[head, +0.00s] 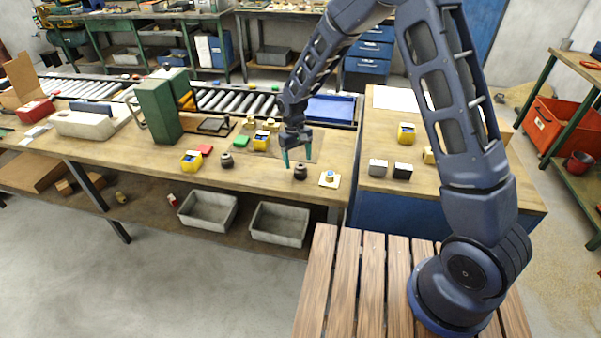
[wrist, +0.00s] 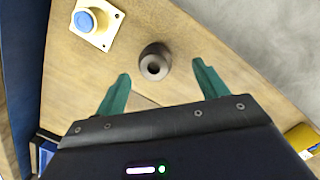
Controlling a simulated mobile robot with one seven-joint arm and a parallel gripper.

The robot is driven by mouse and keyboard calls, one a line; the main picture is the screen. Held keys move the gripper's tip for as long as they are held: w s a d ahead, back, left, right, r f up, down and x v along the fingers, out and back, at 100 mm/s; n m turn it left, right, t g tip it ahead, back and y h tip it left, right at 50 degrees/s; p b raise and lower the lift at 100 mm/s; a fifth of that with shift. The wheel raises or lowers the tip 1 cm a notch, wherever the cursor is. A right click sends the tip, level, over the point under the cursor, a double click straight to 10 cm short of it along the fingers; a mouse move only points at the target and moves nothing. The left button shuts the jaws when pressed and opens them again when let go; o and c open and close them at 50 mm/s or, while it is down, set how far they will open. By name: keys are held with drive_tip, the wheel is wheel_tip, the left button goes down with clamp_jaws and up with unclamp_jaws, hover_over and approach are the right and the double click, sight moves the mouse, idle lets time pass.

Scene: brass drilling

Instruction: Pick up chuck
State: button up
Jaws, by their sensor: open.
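A dark brown round chuck (head: 300,173) with a hole in its top stands upright near the front edge of the wooden workbench (head: 262,178). In the wrist view the chuck (wrist: 154,62) lies just ahead of the green fingertips, between their lines. My gripper (head: 297,160) is open and empty, pointing down just above the chuck. Its two fingers also show in the wrist view (wrist: 161,72), spread on either side, with no visible contact. A second similar dark piece (head: 227,160) stands farther left on the bench.
A blue button on a pale square plate (head: 329,180) sits close to the right of the chuck. The bench's front edge is close by.

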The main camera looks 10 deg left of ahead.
sight(300, 165)
drive_tip(key=shift+w+d+f, duration=0.1)
drive_tip(key=shift+d+f, duration=0.05)
drive_tip(key=shift+f, duration=0.9)
drive_tip(key=shift+s+d+f, duration=0.1)
drive_tip(key=shift+d+f, duration=0.1)
drive_tip(key=shift+f, duration=0.85)
drive_tip(key=shift+w+d+f, duration=0.1)
drive_tip(key=shift+d+f, duration=0.05)
drive_tip(key=shift+f, duration=0.9)
drive_tip(key=c, duration=1.5)
